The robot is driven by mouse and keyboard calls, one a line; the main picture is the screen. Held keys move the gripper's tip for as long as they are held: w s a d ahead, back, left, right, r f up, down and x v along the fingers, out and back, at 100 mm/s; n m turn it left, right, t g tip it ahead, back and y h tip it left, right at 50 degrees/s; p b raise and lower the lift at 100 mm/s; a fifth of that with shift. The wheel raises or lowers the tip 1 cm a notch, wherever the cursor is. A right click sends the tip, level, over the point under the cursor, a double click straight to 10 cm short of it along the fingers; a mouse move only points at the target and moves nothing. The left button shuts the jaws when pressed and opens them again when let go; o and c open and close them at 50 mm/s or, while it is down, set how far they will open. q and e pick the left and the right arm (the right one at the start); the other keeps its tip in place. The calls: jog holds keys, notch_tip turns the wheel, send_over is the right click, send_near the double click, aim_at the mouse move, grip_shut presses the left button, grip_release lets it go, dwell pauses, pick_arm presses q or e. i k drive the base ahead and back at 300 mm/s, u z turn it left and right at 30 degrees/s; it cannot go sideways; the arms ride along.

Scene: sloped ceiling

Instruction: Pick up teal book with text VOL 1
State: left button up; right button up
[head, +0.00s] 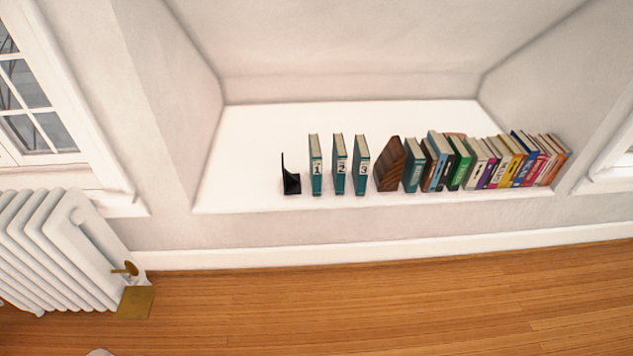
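The teal book marked 1 (316,172) stands upright on the white alcove shelf (250,150), with its spine facing me. It is the leftmost of three matching teal books, with gaps between them. The book marked 2 (339,171) and the book marked 3 (361,173) stand to its right. A black bookend (291,184) stands just left of the book marked 1, apart from it. Neither of my grippers shows in the head view.
A brown wooden bookend (389,166) and a row of several colourful books (490,161) fill the shelf's right side. A white radiator (50,250) with a brass valve (126,269) stands at the left. The wooden floor (380,300) in front is clear.

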aim_at(315, 152)
jog(key=u, duration=0.5)
jog(key=i, duration=1.55)
jog(key=z, duration=0.55)
